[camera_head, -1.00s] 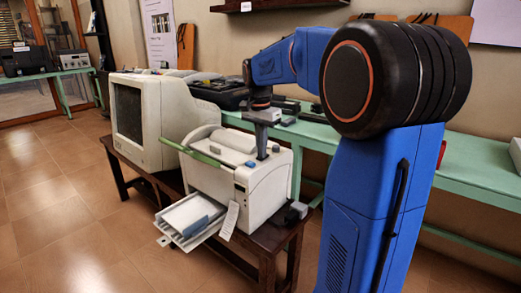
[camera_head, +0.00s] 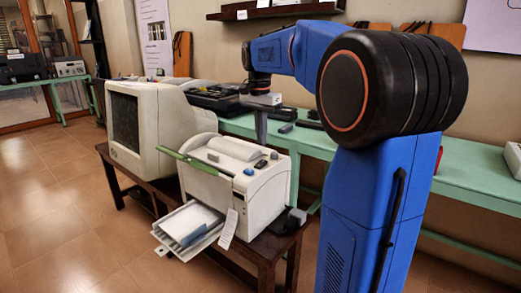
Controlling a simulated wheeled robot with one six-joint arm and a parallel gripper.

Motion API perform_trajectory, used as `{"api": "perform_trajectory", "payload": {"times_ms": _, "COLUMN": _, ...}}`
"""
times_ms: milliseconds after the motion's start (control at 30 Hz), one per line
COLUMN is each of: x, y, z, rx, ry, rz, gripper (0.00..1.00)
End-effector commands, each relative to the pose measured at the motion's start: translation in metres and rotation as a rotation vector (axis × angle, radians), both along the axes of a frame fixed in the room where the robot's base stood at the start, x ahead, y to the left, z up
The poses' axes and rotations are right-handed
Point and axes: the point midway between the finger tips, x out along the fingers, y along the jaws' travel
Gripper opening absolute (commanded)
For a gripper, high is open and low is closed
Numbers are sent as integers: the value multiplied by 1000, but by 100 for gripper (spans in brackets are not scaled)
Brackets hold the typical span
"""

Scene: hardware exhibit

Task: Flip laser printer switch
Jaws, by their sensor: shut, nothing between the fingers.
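The white laser printer (camera_head: 262,203) sits on a dark wooden table, with a green strip across its top and an open paper tray at the front. On its top right are a small dark switch-like part (camera_head: 261,164) and a blue button (camera_head: 249,171). Which way the switch is set is too small to tell. My gripper (camera_head: 262,138) is shut and empty, pointing down. In the picture its tips are above the printer's rear top edge, apart from the dark part. Whether they are over or behind the printer cannot be told.
A beige CRT monitor (camera_head: 155,125) stands left of the printer on the dark table (camera_head: 262,250). A small dark and grey object (camera_head: 290,219) lies at the table's right end. A green bench (camera_head: 465,170) with equipment runs along the wall behind. The tiled floor at left is clear.

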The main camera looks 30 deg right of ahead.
Motion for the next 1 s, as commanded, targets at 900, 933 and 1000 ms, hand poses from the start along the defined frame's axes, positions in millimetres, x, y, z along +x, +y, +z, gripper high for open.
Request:
{"api": "perform_trajectory", "payload": {"times_ms": 900, "x": -1, "y": 4, "z": 71, "rx": 1, "ry": 0, "rz": 0, "gripper": 0}}
{"api": "perform_trajectory", "payload": {"times_ms": 933, "x": -1, "y": 4, "z": 71, "rx": 1, "ry": 0, "rz": 0, "gripper": 0}}
{"api": "perform_trajectory", "payload": {"times_ms": 1000, "x": -1, "y": 4, "z": 71, "rx": 1, "ry": 0, "rz": 0, "gripper": 0}}
